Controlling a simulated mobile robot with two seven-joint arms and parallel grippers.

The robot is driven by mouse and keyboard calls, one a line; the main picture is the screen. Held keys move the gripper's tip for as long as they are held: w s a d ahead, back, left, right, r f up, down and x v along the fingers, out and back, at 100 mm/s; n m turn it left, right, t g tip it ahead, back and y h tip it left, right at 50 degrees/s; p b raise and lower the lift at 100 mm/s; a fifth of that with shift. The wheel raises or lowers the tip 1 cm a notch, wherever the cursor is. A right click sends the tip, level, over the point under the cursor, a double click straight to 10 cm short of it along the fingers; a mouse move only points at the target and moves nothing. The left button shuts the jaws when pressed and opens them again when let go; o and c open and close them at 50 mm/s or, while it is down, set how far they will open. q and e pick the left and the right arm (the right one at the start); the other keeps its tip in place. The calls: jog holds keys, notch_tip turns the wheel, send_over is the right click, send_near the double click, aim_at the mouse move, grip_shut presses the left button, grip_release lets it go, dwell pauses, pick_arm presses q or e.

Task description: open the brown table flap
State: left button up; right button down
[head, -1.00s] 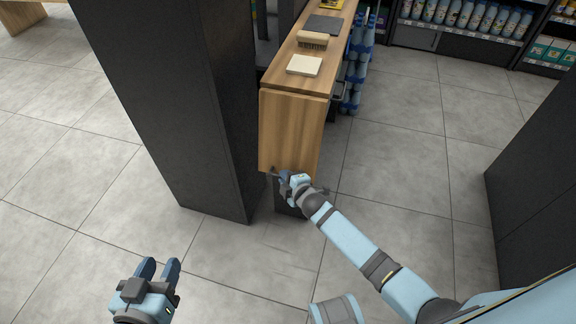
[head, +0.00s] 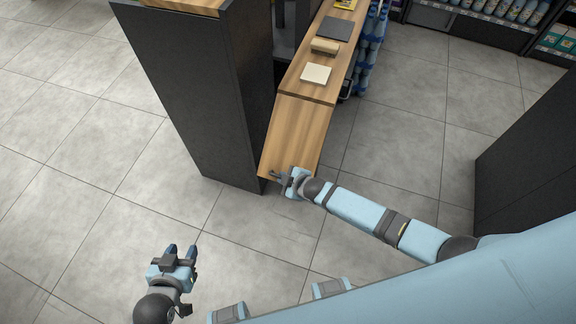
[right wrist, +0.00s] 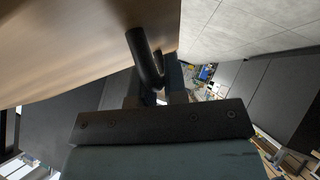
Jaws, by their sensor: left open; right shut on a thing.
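The brown table flap (head: 298,135) hangs off the near end of the wooden counter and is swung part way up; its exact tilt is hard to judge from above. It also shows as a wooden panel in the right wrist view (right wrist: 70,45). My right gripper (head: 282,178) is at the flap's free near edge, shut on its dark bar handle (right wrist: 146,62). The fingers partly hide the handle. My left gripper (head: 182,250) is open and empty over the floor at lower left, well away from the flap.
A tall dark pillar (head: 205,100) stands just left of the flap. On the counter (head: 296,83) lie a cream block (head: 316,74), a brush (head: 325,46) and a dark sheet (head: 337,28). A dark cabinet (head: 530,150) stands at right. Floor between is clear.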

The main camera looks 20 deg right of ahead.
pick_arm(q)
notch_tip(320, 180, up, 8)
jog(key=p, duration=0.6)
jog(key=shift+w, duration=0.15)
pick_arm(e)
notch_tip(320, 180, up, 18)
jog(key=s+a+m+g+y, duration=0.1)
jog(key=m+g+y, duration=0.1)
jog(key=g, duration=0.2)
jog(key=shift+s+m+g+y, duration=0.3)
jog(key=shift+s+m, duration=0.05)
jog(key=shift+m, duration=0.05)
pick_arm(q)
jog(key=shift+a, duration=0.1)
pick_arm(e)
jog(key=shift+a+r, duration=0.15)
jog(key=c, duration=1.5)
grip_release()
jog(key=shift+o, duration=0.3)
jog(key=shift+s, duration=0.1)
pick_arm(q)
jog(key=shift+d+f+b, duration=0.2)
jog(key=shift+f+b, duration=0.15)
jog(key=shift+f, duration=0.15)
pick_arm(e)
jog(key=v, duration=1.4)
